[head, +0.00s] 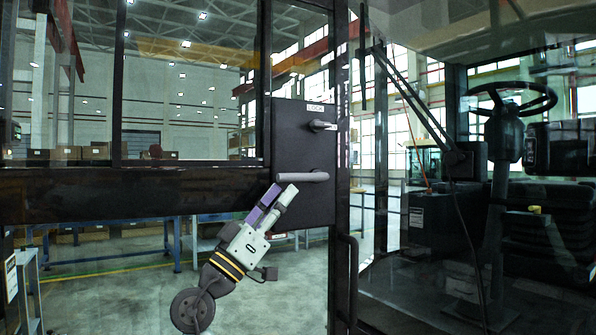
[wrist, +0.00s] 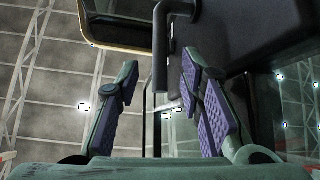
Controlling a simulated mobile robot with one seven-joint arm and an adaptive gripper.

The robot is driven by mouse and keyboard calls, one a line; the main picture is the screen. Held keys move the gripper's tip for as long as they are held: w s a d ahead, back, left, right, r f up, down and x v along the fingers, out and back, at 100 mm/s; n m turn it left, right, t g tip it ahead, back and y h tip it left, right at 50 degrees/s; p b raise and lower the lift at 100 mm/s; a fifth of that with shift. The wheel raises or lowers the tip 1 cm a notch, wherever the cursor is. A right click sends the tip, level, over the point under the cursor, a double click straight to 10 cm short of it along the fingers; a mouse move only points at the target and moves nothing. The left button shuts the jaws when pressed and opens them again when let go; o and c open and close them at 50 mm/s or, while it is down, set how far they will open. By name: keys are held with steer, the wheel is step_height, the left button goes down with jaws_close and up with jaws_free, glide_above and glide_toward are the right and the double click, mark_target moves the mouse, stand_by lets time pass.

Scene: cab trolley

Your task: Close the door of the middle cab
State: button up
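The cab door (head: 135,192) stands open across the left of the head view, a dark frame with glass. Its dark lock plate (head: 300,148) carries a grey lever handle (head: 302,177) and, above it, a small lock knob (head: 322,126). My gripper (head: 281,194) is just below the handle's left end, pointing up at it. In the wrist view my gripper (wrist: 160,78) has its purple-padded fingers apart. The bent handle (wrist: 160,50) shows ahead, in line with the gap between them. I cannot tell whether a finger touches it.
The cab interior at right holds a steering wheel (head: 508,100) and a dark seat (head: 560,215). A vertical grab bar (head: 347,278) is beside the door's edge. Blue-framed tables (head: 110,260) stand behind the door, with open floor around them.

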mark_target(298, 177)
steer(key=p+x, duration=0.1)
steer(key=x, duration=0.5)
steer(key=shift+d+p, duration=0.1)
steer(key=shift+p, duration=0.3)
steer(key=shift+c, duration=0.2)
jaws_close()
